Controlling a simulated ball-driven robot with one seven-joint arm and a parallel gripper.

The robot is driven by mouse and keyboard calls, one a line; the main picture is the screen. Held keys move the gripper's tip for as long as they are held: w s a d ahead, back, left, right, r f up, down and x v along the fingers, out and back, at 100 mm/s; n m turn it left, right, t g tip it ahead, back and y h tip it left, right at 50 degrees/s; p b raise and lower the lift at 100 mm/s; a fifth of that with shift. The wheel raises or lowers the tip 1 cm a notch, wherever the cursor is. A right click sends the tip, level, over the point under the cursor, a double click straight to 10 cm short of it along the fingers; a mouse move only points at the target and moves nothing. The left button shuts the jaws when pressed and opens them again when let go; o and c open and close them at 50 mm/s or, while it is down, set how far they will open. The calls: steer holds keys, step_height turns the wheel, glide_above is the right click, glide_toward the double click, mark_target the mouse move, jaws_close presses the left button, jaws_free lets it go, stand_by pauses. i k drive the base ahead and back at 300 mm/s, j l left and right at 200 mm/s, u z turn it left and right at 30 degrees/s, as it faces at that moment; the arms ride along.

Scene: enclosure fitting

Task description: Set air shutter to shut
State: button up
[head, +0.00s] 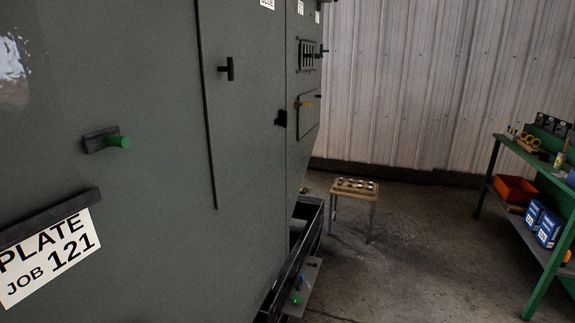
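A tall grey-green enclosure fills the left half of the head view, seen at a steep angle. A slotted vent panel (308,55) sits high on its far part, with a small dark knob beside it on the right. It looks like the air shutter, but it is too small and slanted to tell whether its slots are open or shut. Below it is a rectangular plate (309,113) with a small yellow mark. My gripper is not in view.
A green knob (119,142) and a black T-handle (227,69) stick out from the enclosure (150,200). A small wooden stool (355,188) holds small parts. A green workbench (555,170) stands at the right. The concrete floor between stool and workbench is clear.

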mark_target(315, 56)
steer(key=i+l, duration=0.15)
steer(key=i, duration=0.45)
steer(key=i+l, duration=0.15)
steer(key=i, duration=0.45)
steer(key=i+l, duration=0.15)
steer(key=i, duration=0.45)
